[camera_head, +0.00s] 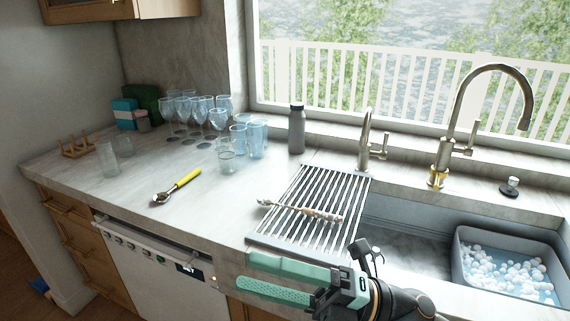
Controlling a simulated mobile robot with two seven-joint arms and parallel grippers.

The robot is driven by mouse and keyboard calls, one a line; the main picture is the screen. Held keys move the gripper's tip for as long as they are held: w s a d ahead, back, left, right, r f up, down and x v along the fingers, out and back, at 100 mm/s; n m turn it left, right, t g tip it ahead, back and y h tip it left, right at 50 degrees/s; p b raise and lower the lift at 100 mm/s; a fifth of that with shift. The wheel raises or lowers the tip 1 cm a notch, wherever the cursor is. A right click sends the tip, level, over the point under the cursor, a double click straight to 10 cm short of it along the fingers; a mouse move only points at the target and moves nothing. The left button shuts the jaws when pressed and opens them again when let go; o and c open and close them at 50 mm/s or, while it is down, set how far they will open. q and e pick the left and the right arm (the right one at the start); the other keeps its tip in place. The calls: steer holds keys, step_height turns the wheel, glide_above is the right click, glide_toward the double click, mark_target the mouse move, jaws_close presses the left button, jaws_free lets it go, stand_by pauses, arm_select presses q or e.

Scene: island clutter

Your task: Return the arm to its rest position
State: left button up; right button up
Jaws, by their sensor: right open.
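My right gripper (262,278) shows at the lower middle, with two green fingers pointing left. The fingers are apart, with nothing between them. It is in front of the counter's front edge, near the drying rack's near end. My right arm (400,304) comes in from the bottom right. My left gripper is not in view.
A slatted drying rack (312,186) lies over the sink's left part with a patterned stick (299,210) on it. A tall faucet (440,150) and a tub of white balls (462,262) are right.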

steer(key=w+d+f+m+t+h, duration=0.3)
steer(key=w+f+m+t, duration=0.15)
steer(key=m+t, duration=0.4)
steer(key=w+d+f+m+t+h, duration=0.45)
steer(key=m+t, duration=0.25)
steer(key=m, duration=0.3)
steer(key=d+f+m+h, duration=0.2)
steer(key=f+m+h, duration=0.15)
steer(key=f, duration=0.25)
steer(key=d+f+m+h, duration=0.3)
steer(key=f+m, duration=0.2)
steer(key=s+d+f+m+g+h, duration=0.3)
steer(key=s+f, duration=0.5)
steer(key=f, duration=0.3)
steer(key=s+d+f+m+g+h, duration=0.2)
steer(key=s+f, duration=0.6)
steer(key=f, duration=0.4)
steer(key=d+m+g, duration=0.1)
steer(key=m+g, duration=0.1)
steer(key=m, duration=0.1)
steer(key=shift+d+h+p, duration=0.3)
steer(key=shift+d+h, duration=0.05)
steer(key=shift+h, duration=0.05)
